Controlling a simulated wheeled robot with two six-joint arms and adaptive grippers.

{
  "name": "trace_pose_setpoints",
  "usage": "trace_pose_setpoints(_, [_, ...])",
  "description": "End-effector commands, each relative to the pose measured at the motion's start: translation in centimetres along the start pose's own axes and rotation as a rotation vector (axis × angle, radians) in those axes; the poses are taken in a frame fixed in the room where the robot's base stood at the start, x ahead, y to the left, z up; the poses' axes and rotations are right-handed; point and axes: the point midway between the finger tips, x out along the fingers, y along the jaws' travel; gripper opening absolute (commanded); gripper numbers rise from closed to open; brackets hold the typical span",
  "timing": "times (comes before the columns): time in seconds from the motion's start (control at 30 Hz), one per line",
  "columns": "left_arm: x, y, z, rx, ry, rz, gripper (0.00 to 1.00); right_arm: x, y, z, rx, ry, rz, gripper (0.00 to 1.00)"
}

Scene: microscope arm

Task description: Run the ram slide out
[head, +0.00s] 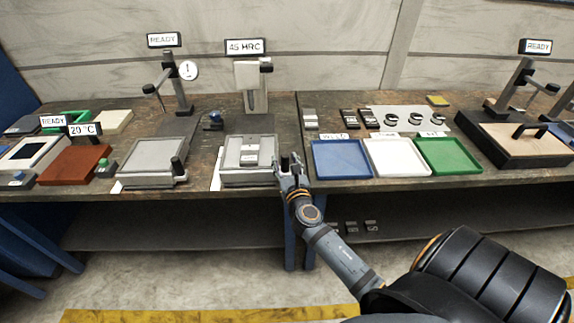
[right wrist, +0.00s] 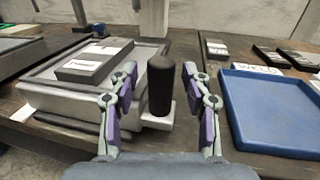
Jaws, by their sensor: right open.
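The hardness station under the "45 HRC" sign (head: 245,46) has an upright grey head (head: 250,86). In front of it is a grey slide plate (head: 233,176), also in the right wrist view (right wrist: 62,104), with a labelled block (right wrist: 92,62) lying on it. A black upright knob (right wrist: 160,88) stands on a small light bracket at the plate's right front corner. My right gripper (head: 291,170) is open at this knob. In the right wrist view its fingers (right wrist: 159,76) stand on either side of the knob, with visible gaps. My left gripper is not in view.
A blue tray (head: 341,174) sits close right of the knob, then a white tray (head: 397,170) and a green tray (head: 447,168). Left is a dial stand (head: 182,95) with its own knobbed plate (head: 150,178). The floor before the bench's front edge looks clear.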

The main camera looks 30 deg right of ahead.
Motion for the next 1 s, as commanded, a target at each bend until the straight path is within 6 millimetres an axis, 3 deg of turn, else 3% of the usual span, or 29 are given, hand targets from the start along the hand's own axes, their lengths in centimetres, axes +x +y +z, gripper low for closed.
trace_pose_setpoints(0.5, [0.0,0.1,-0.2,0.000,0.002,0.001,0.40,-10.5,0.0,-0.2,0.001,0.005,-0.002,0.48])
trace_pose_setpoints(0.67, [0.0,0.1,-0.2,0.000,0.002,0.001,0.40,-11.8,0.0,-0.1,0.000,0.003,-0.001,0.48])
trace_pose_setpoints(1.0, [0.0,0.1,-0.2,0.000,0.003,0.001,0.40,-11.9,0.0,-0.1,0.000,0.002,0.000,0.48])
